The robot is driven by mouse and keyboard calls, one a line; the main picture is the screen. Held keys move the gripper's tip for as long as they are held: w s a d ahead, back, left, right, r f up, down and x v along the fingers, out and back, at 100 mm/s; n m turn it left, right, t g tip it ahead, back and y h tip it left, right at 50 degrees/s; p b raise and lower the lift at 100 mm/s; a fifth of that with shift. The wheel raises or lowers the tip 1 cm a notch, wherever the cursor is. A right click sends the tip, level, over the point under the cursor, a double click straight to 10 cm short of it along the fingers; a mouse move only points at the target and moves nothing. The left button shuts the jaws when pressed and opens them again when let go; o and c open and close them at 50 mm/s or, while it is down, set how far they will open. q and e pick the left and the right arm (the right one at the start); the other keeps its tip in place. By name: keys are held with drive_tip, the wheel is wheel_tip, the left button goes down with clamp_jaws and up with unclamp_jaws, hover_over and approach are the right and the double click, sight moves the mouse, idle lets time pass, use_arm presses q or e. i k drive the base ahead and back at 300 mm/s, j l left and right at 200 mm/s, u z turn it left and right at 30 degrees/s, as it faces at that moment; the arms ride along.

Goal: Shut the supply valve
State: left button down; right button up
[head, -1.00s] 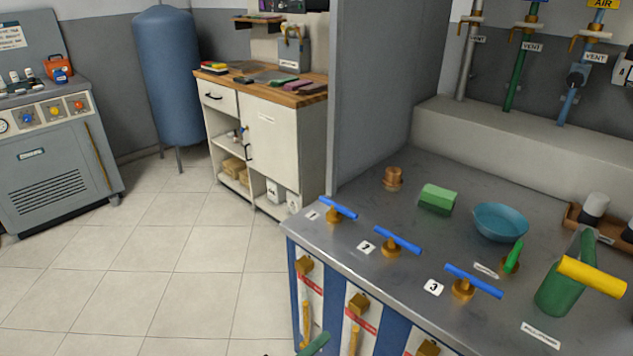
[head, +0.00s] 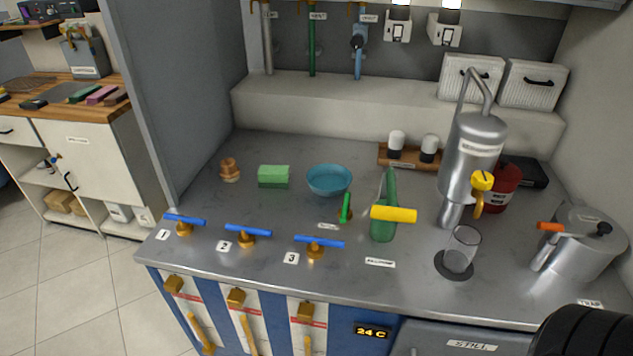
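Three brass valves with blue bar handles stand along the counter's front left, marked 1 (head: 185,222), 2 (head: 248,233) and 3 (head: 318,243). All three bars lie roughly left to right. A small brass valve with a green lever (head: 346,207) stands behind valve 3, its lever pointing up. The label (head: 327,226) beside it is too small to read. I cannot tell from the labels which one is the supply valve. Neither gripper shows; only a dark rounded part, probably mine, shows at the bottom right corner.
The steel counter (head: 205,260) also bears a green sponge (head: 273,176), blue bowl (head: 329,181), green container with yellow handle (head: 385,222), glass (head: 462,250), steel tank (head: 476,150) and lidded pot (head: 580,245). Wall pipes (head: 312,45) rise behind. A grey partition (head: 190,90) bounds the left.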

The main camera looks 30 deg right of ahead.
sight(346, 200)
drive_tip(key=i+z, duration=0.1)
drive_tip(key=z, duration=0.85)
